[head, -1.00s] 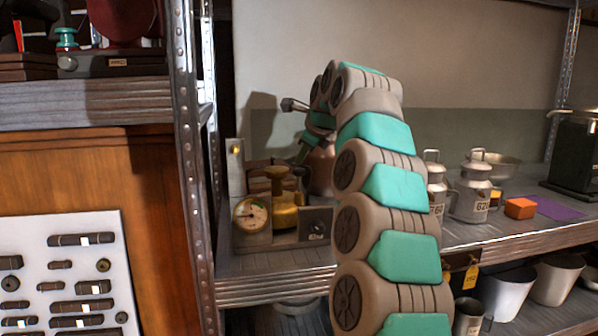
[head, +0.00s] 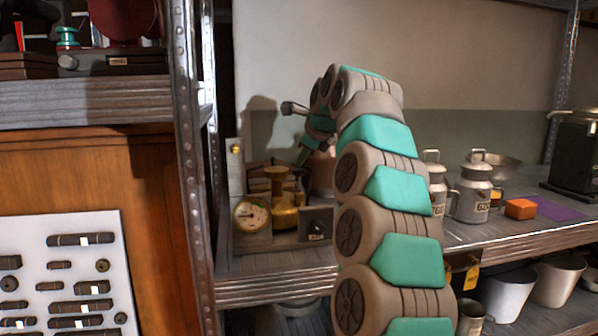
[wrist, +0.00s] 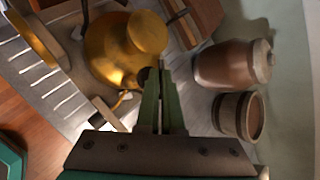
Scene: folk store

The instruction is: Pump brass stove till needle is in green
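The brass stove (head: 284,213) stands on the shelf left of my arm, with a wide round cap (head: 277,172) on a stem above its body. A round brass-rimmed gauge (head: 251,215) faces out at its left front; its needle and colour bands are too small to read surely. In the wrist view, the brass body (wrist: 110,60) and cap (wrist: 147,33) lie just above and left of my gripper (wrist: 160,70). My gripper's green fingers are together, beside the cap; I cannot tell whether they touch it. It also shows in the head view (head: 303,157), behind and right of the cap.
A grey block (head: 316,224) stands right of the stove and an upright plate (head: 235,165) behind the gauge. Milk cans (head: 472,190) and an orange block (head: 520,209) stand farther right.

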